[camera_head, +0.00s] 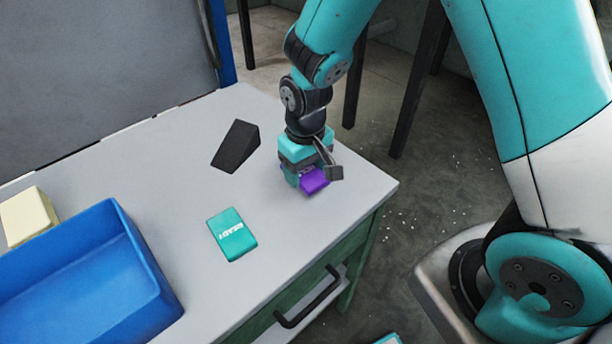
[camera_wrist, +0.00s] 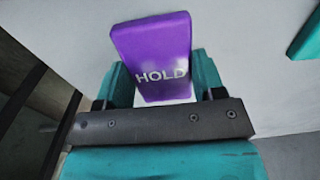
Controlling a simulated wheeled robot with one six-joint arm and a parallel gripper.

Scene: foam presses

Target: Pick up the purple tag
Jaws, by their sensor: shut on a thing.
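The purple tag (camera_head: 314,181) is at the right end of the grey table top, under my gripper (camera_head: 303,180). In the wrist view the purple tag (camera_wrist: 152,52) shows the white word "HOLD". It sits between the two teal fingers of my gripper (camera_wrist: 160,82), which are shut on it. The fingers hide part of its sides. I cannot tell whether the tag touches the table or is just above it.
A teal tag (camera_head: 232,234) with white lettering lies on the table (camera_head: 185,190). A black wedge (camera_head: 236,146) lies behind it. A blue bin (camera_head: 150,290) and a cream block (camera_head: 28,214) are at the left. A drawer handle (camera_head: 308,298) juts from the front.

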